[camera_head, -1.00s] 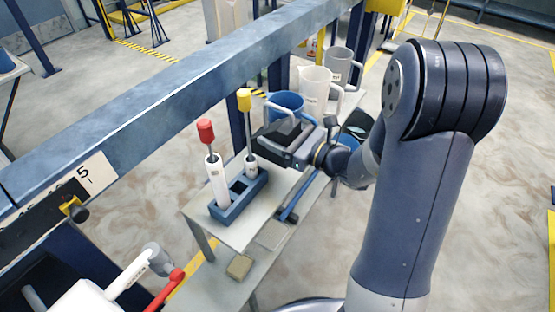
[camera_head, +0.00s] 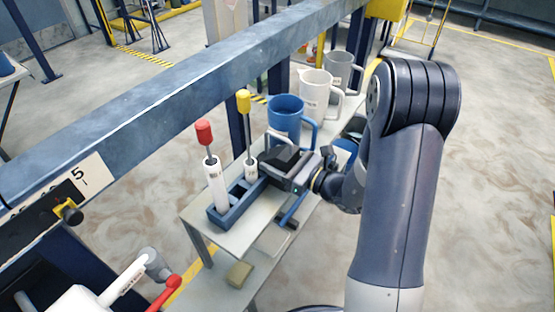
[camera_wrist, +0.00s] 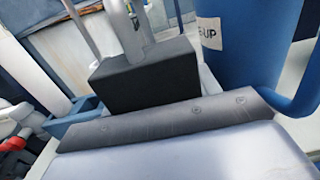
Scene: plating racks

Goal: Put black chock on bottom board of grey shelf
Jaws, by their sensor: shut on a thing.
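The black chock (camera_head: 279,155) is in my gripper (camera_head: 287,163), over the top board of the grey shelf (camera_head: 235,238). In the wrist view the chock (camera_wrist: 145,78) is a dark block just beyond the broad grey jaw. My gripper is shut on it, beside the blue rack and in front of the blue jug. I cannot tell whether the chock touches the top board. The bottom board (camera_head: 262,262) shows partly below the top one; the rest is hidden by the top board and my arm.
The blue rack (camera_head: 228,216) holds white tubes with red (camera_head: 204,132) and yellow (camera_head: 243,101) tops. A tan block (camera_head: 239,274) lies on the bottom board. A blue beam (camera_head: 180,95) crosses overhead.

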